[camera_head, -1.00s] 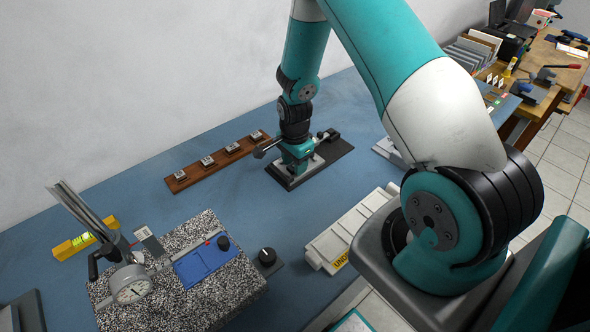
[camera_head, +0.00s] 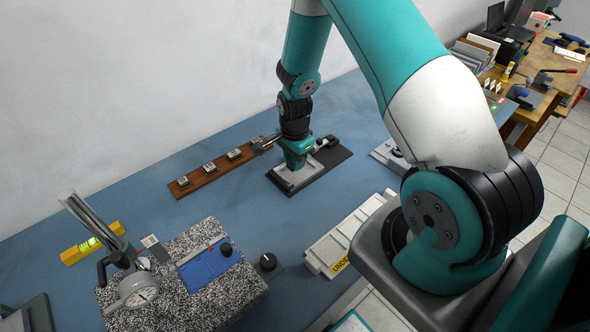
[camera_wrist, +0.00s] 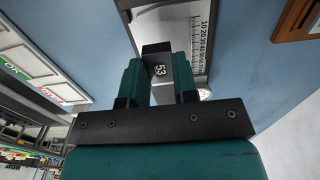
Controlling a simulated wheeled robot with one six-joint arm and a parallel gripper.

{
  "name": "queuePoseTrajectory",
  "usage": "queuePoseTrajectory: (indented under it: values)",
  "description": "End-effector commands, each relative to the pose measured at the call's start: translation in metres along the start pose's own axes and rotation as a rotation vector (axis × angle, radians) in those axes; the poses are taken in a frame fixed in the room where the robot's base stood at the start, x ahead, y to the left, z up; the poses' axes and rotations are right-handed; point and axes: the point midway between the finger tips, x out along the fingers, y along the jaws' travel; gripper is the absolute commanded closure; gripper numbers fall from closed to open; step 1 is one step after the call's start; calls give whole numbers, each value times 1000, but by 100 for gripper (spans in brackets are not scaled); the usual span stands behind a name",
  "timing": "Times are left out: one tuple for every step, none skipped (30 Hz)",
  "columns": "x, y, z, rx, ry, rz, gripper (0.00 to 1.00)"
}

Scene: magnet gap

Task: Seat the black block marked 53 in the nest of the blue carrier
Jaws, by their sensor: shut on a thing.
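In the head view my gripper (camera_head: 296,160) is low over a dark base with a pale metal plate (camera_head: 290,178), at the back middle of the bench. The block cannot be made out there, and I cannot tell whether it touches the plate. The blue carrier (camera_head: 203,270) lies on the speckled granite slab (camera_head: 230,291) at the front left, well away from my gripper.
A brown strip (camera_head: 213,176) with several small blocks lies left of my gripper. A pale grey case (camera_head: 345,235) is right of the slab. Blue bench between is clear.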

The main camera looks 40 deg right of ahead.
Motion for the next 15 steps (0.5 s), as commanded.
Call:
queuePoseTrajectory:
  values:
    - [-8, 0, 0, 0, 0, -1, 97]
    - [-10, 0, 0, 0, 0, -1, 97]
    - [-12, 0, 0, 0, 0, 0, 97]
    - [-13, 0, 0, 0, 0, 0, 97]
    - [-13, 0, 0, 0, 0, 0, 97]
    - [-13, 0, 0, 0, 0, 0, 97]
    - [-13, 0, 0, 0, 0, 0, 97]
    - [-13, 0, 0, 0, 0, 0, 97]
    - [-12, 0, 0, 0, 0, 0, 97]
    - [-12, 0, 0, 0, 0, 0, 97]
    - [-12, 0, 0, 0, 0, 0, 97]
    - [-12, 0, 0, 0, 0, 0, 97]
    - [-12, 0, 0, -2, 0, 0, 97]
    - [-12, 0, 1, -8, 0, 0, 97]
    - [-13, 0, 4, -26, 0, 0, 97]
